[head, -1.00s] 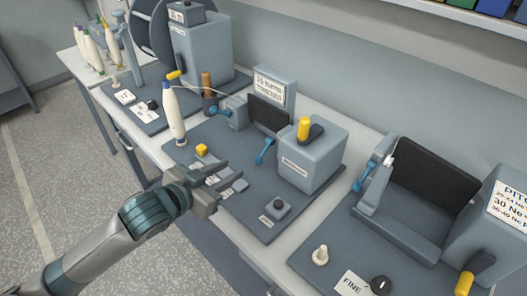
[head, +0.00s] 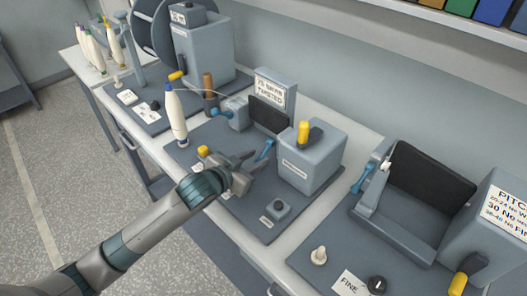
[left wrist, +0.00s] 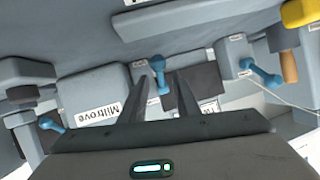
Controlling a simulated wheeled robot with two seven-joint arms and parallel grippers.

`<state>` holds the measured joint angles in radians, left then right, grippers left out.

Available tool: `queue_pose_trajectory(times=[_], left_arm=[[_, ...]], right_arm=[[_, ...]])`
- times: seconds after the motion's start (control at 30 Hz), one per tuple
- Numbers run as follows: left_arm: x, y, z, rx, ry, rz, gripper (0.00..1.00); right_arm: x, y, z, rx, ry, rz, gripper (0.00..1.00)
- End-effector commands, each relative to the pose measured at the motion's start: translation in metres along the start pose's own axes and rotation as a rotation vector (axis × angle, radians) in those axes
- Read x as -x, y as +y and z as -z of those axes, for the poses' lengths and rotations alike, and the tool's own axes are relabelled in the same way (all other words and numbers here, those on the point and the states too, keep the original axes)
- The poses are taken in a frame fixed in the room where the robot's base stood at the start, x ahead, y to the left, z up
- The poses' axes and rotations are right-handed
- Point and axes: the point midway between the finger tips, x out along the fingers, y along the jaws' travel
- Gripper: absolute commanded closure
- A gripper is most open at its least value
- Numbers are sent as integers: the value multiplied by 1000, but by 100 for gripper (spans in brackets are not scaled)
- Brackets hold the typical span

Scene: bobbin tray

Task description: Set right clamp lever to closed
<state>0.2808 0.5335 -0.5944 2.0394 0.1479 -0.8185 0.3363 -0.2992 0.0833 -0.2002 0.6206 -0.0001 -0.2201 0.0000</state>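The right clamp lever (head: 265,149) is a blue handle beside the grey motor box (head: 312,158) with the yellow knob. In the left wrist view the blue lever (left wrist: 158,72) shows upside down, in the gap between the fingertips. My left gripper (head: 250,163) is open and empty, just to the front left of the lever. I cannot tell whether the fingers touch it. The left clamp's blue lever (head: 221,112) stands farther left, and also shows in the left wrist view (left wrist: 262,74). My right gripper is not in view.
A dark panel and sign (head: 275,88) stand behind the levers.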

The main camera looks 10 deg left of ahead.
Motion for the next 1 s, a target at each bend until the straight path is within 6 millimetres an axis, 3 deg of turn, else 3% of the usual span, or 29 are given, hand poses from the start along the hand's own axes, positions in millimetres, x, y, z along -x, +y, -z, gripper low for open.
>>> queue_pose_trajectory(times=[0.3,0.77,0.8,0.9,1.0], left_arm=[[-41,-1,1,1,0,1,71],[-51,0,0,0,1,1,71],[-51,0,0,0,1,1,74],[-51,0,0,0,1,1,98],[-51,0,0,0,0,1,100]], right_arm=[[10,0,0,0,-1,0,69],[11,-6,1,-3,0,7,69],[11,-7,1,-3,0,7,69],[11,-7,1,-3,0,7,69],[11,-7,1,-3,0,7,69]])
